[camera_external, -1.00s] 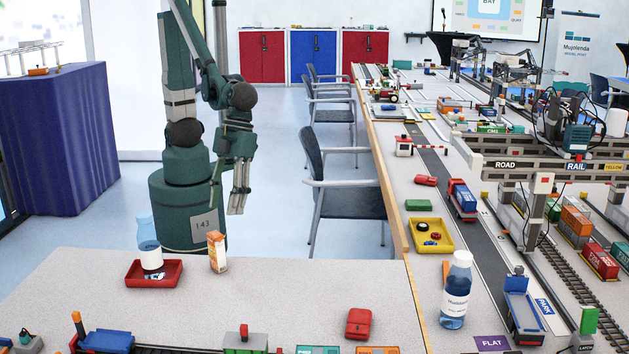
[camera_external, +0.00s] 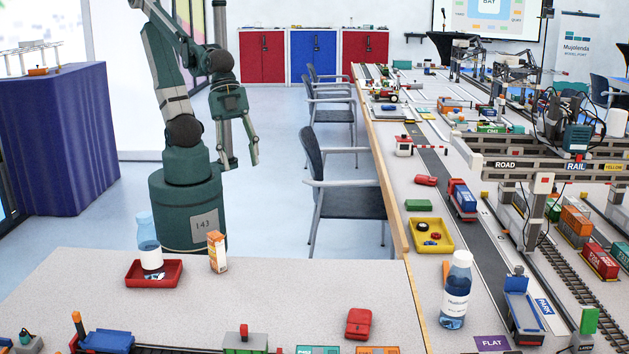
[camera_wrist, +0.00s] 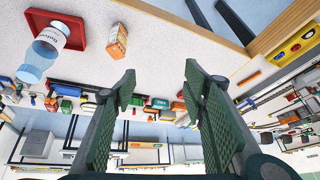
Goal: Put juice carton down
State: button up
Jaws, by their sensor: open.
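The juice carton (camera_external: 217,252), orange and white, stands upright on the near table (camera_external: 290,285), just right of the red tray. It also shows in the wrist view (camera_wrist: 116,41), at the upper left. My gripper (camera_external: 238,160) is open and empty, raised above and behind the carton, clear of it. In the wrist view its two fingers (camera_wrist: 158,80) are spread wide with nothing between them.
A red tray (camera_external: 170,279) with a clear bottle (camera_external: 149,243) is left of the carton. Another bottle (camera_external: 456,290) stands at right. The middle of the near table is bare.

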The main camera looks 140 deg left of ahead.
jog(key=shift+s+a+r+n+t+y, duration=0.2)
jog(key=shift+s+a+r+n+t, duration=0.15)
jog(key=shift+s+a+r+n, duration=0.3)
jog(key=shift+s+a+r+n+t+y, duration=0.25)
jog(key=shift+a+r+n, duration=0.3)
jog(key=shift+n, duration=0.35)
jog(key=shift+s+a+r+n+t+y, duration=0.15)
jog(key=shift+s+a+r+n+t, duration=0.25)
jog(key=shift+s+a+r+n, duration=0.3)
jog(key=shift+w+d+f, duration=0.1)
jog(key=shift+w+d, duration=0.05)
